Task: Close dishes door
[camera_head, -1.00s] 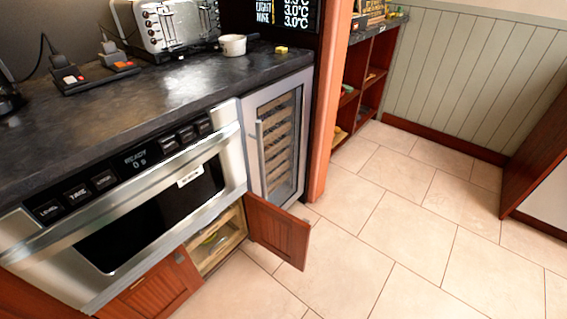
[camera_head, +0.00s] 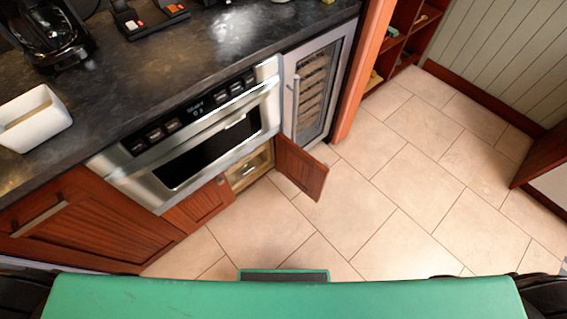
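The dishes door is a small reddish-brown wooden cabinet door (camera_head: 301,168) below the right end of the microwave drawer. It stands open and swings out over the floor to the right. The opened cabinet (camera_head: 249,170) shows a pale wooden interior, and its contents are too small to make out. The matching left door (camera_head: 201,206) is shut. Neither of my grippers shows in the head view. Only dark parts at the lower left and lower right corners and a green surface along the bottom edge are near me.
The steel microwave drawer (camera_head: 205,146) is shut under the dark countertop (camera_head: 220,42). A glass-fronted cooler (camera_head: 313,88) stands right of it. A white container (camera_head: 32,118) and a coffee maker (camera_head: 45,35) are on the counter. The tiled floor (camera_head: 390,200) before the door is clear.

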